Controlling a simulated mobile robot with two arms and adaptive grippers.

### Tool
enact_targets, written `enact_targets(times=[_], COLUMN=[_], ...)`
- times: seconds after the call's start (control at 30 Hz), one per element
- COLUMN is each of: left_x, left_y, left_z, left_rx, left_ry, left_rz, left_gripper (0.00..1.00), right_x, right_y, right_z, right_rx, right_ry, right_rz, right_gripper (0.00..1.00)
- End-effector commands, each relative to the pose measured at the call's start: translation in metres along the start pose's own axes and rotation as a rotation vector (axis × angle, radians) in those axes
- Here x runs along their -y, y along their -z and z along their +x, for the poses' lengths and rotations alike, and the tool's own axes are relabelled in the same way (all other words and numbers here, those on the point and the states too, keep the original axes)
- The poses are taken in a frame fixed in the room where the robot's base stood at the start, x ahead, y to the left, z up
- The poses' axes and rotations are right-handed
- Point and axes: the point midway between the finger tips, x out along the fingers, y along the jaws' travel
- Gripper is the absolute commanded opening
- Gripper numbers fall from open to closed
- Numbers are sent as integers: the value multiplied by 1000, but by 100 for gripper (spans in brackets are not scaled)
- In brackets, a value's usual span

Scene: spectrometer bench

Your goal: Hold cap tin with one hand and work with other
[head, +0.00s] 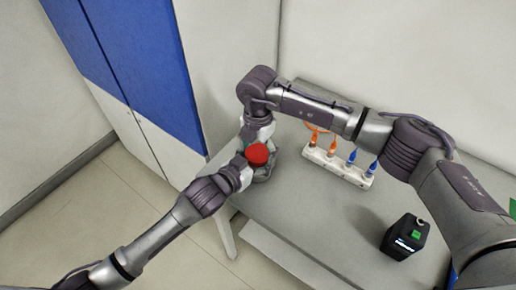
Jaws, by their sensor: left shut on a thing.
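A round red-topped tin (257,154), which I take to be the cap tin, is at the left end of the grey bench. My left gripper (261,171) comes in from the left and is shut on the tin's side. My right gripper (251,141) points down at the tin's far side, very close to it. Its fingers are small and partly hidden, so I cannot tell whether they touch the tin or how far apart they are. The lower part of the tin is hidden by the grippers.
A white rack (339,169) with orange-topped and blue-topped items stands on the bench, partly under my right arm. A blue and white cabinet (135,65) is at left.

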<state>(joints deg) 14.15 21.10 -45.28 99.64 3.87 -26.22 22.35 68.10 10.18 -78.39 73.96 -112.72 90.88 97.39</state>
Motion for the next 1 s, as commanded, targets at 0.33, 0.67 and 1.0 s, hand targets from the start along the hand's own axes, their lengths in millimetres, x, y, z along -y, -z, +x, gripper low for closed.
enact_targets(times=[0.33,0.67,1.0], left_x=[0,0,0], left_y=[-3,-3,-3], left_z=[0,0,0], left_rx=[6,6,6], left_ry=[0,0,0], left_rz=[-1,-1,-1], left_gripper=[0,0,0], right_x=[0,-1,-1], right_y=[0,-1,-1], right_z=[0,-32,-71], right_rx=[0,2,3], right_ry=[0,-3,-4], right_rz=[0,-1,1], right_gripper=[94,94,92])
